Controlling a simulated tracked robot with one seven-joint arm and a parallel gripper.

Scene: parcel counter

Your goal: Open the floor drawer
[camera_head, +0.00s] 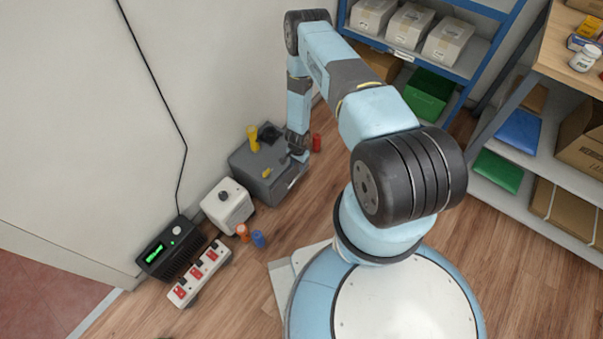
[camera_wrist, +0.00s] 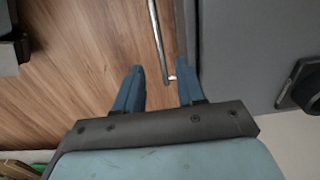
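The floor drawer is in a low grey cabinet (camera_head: 250,160) by the wall in the head view. The cabinet's grey top (camera_wrist: 235,50) fills the right of the wrist view, and the drawer looks shut against it. A thin metal bar handle (camera_wrist: 157,38) stands off the drawer front. My gripper (camera_wrist: 158,75) is open, pointing down, with one finger on each side of the handle's line near its end. The right finger is between bar and cabinet. I cannot tell whether either finger touches the bar. In the head view my gripper (camera_head: 297,152) is at the cabinet's right side.
A yellow bottle (camera_head: 253,138) stands on the cabinet, and a red can (camera_head: 316,142) is on the floor behind. A white box (camera_head: 228,205), a power strip (camera_head: 200,273) and orange (camera_head: 242,232) and blue (camera_head: 258,238) items lie left. Floor before the drawer looks clear.

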